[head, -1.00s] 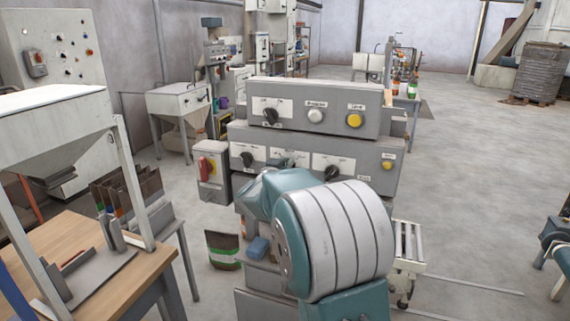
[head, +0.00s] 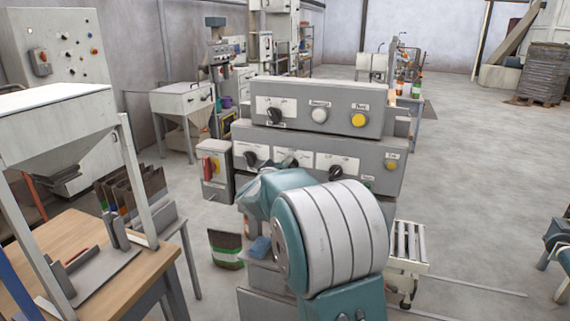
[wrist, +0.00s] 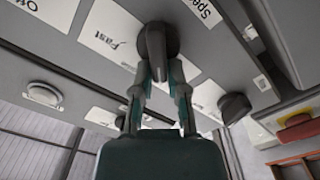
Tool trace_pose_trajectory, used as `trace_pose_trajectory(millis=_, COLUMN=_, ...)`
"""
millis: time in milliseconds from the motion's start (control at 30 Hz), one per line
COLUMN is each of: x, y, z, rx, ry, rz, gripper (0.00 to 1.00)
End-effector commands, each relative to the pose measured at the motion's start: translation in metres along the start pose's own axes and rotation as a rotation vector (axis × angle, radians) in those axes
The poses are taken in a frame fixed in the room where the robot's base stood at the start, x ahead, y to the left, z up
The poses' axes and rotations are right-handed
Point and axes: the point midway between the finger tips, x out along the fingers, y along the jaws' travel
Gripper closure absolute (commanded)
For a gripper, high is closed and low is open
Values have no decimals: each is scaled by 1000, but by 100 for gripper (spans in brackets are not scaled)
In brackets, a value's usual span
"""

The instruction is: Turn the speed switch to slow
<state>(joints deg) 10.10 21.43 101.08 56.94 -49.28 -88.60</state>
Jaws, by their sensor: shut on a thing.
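The speed switch (wrist: 155,42) is a dark knob on a white label plate on the grey control panel. In the wrist view the word "Fast" (wrist: 119,47) stands left of it and a partly cut "Speed" label lies above right. My gripper (wrist: 160,75) has both fingers closed on the knob from either side. The knob's long grip stands roughly upright in that view; its exact setting I cannot tell. In the head view my gripper (head: 284,166) is at the middle of the panel's lower row, where my arm partly hides it and the knob.
Another dark knob (head: 252,159) sits just left on the panel, and one (head: 336,171) to the right. Above are a dark knob, a white button (head: 319,115) and a yellow button (head: 358,120). A red-handled switch box (head: 213,168) stands at the left.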

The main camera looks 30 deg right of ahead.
Motion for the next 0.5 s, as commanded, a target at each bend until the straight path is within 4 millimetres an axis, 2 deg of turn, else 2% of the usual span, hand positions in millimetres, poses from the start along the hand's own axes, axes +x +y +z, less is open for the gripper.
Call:
trace_pose_trajectory(millis=200, x=1, y=-2, z=-1, rx=-87, ry=3, rz=-1, gripper=100)
trace_pose_trajectory(millis=500, x=1, y=-2, z=-1, rx=-127, ry=4, rz=-1, gripper=100)
